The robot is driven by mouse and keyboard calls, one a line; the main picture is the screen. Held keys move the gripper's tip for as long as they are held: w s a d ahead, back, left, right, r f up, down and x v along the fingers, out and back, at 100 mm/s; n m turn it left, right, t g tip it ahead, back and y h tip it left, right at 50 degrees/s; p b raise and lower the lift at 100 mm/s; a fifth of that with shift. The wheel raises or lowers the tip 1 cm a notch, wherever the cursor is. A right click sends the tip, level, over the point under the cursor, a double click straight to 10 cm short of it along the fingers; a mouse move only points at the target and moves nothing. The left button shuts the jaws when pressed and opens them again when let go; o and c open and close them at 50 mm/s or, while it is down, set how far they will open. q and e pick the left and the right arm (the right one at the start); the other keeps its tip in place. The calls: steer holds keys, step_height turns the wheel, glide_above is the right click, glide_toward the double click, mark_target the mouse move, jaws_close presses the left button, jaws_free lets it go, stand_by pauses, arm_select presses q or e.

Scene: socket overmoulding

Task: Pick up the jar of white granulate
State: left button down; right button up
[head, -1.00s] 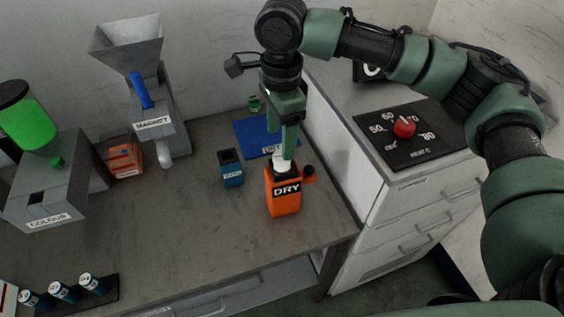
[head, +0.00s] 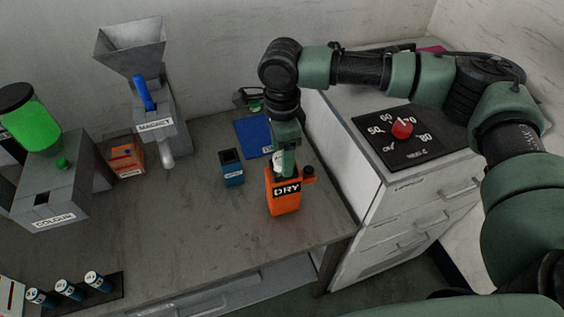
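The orange box marked DRY (head: 284,202) stands upright near the table's right front edge. A small white part (head: 278,160) shows at its open top; it looks like the jar of white granulate, mostly hidden by the box and my gripper. My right gripper (head: 287,170) points straight down at the box's mouth, with a green finger beside the white part. I cannot tell whether its fingers are closed on it. My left gripper is not in view.
A small dark blue box (head: 231,169) stands left of the orange one. A blue mat (head: 252,136) lies behind. The MAGNET hopper (head: 131,47), an orange box (head: 126,158) and the COLOUR machine (head: 50,180) stand left. A heater dial (head: 402,129) tops the right cabinet. The table's front middle is clear.

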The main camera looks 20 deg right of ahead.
jaws_close()
